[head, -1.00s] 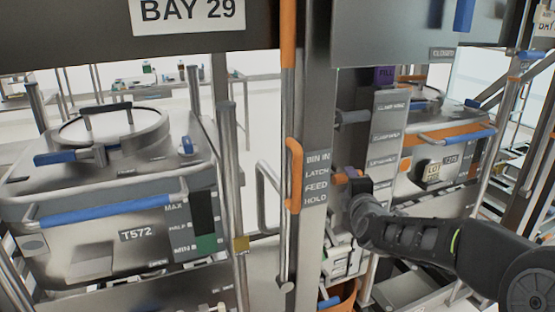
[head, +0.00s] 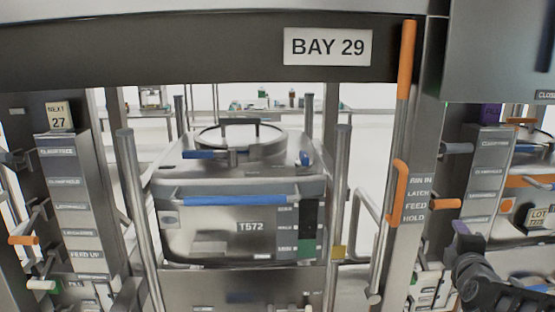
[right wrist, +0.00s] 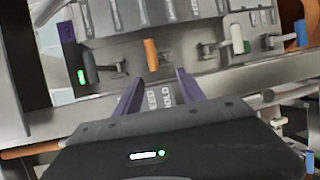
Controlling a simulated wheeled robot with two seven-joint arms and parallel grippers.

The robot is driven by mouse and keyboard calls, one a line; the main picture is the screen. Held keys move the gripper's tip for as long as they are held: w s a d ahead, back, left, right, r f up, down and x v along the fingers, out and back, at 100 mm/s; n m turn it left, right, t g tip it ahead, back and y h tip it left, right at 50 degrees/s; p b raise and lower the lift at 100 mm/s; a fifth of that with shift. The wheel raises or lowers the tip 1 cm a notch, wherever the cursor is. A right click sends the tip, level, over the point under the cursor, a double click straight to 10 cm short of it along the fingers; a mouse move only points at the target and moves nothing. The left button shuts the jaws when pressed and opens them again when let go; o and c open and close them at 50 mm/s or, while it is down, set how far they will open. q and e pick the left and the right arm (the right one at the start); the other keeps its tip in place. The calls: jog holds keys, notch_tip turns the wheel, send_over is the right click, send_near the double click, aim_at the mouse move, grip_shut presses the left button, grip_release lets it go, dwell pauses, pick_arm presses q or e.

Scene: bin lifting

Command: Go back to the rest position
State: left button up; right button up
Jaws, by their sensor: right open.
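My right gripper (head: 461,230) is at the lower right in the head view, below a short orange handle (head: 446,204) beside the BIN IN / LATCH / FEED / HOLD label (head: 416,200). In the right wrist view, its two purple fingers (right wrist: 158,79) are spread with nothing between them. An orange handle (right wrist: 151,55) shows beyond the fingertips there, apart from them. My left gripper is in neither view.
A metal bin marked T572 (head: 250,227) stands upright in the bay under the BAY 29 sign (head: 328,46). A post with a long orange-gripped lever (head: 398,190) stands right of it. Lever panels (head: 75,180) flank both sides.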

jog(key=s+a+f+m+g+y, duration=0.25)
jog(key=a+f+m, duration=0.45)
jog(key=a+f, duration=0.5)
jog(key=s+a+f+m+g+y, duration=0.3)
jog(key=a+f+m, duration=0.45)
jog(key=f, duration=0.95)
jog(key=s+a+f+g+y, duration=0.2)
jog(key=s+a+f+g, duration=0.2)
jog(key=s+a+f, duration=0.6)
jog(key=s+a+f+m+g+y, duration=0.1)
jog(key=s+a+f+g+y, duration=0.2)
jog(key=s+a+f, duration=0.7)
jog(key=s+g, duration=0.1)
jog(key=s, duration=0.5)
jog(key=shift+s+a+f+g, duration=0.15)
jog(key=shift+a+g, duration=0.05)
jog(key=shift+g, duration=0.15)
